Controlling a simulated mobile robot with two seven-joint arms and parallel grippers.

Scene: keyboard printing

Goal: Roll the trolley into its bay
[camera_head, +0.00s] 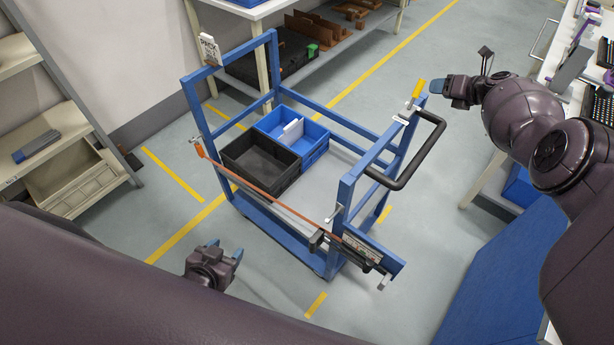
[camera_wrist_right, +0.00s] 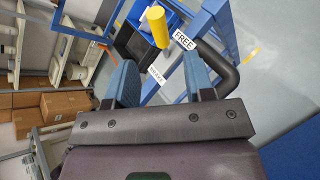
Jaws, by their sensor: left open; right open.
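The trolley (camera_head: 350,190) has a blue frame and a black push handle (camera_head: 418,165) at its right end. It stands on the grey floor. A yellow-gripped lever (camera_head: 417,89) rises from its handle end, beside a small "FREE" tag (camera_wrist_right: 184,40). An orange bar (camera_head: 265,185) runs along its near side. My right gripper (camera_head: 449,92) is open just right of the yellow lever grip, apart from it. In the right wrist view the yellow grip (camera_wrist_right: 157,27) shows beyond the open fingers. My left gripper (camera_head: 225,252) is open and empty, low at the trolley's near left side.
The trolley carries a black crate (camera_head: 260,165) and a blue crate (camera_head: 310,145). Yellow floor lines (camera_head: 172,174) run around it. A shelf (camera_head: 75,185) stands at left, a bench (camera_head: 255,10) behind, and a worktable (camera_head: 545,75) at right. Open floor lies beyond the handle end.

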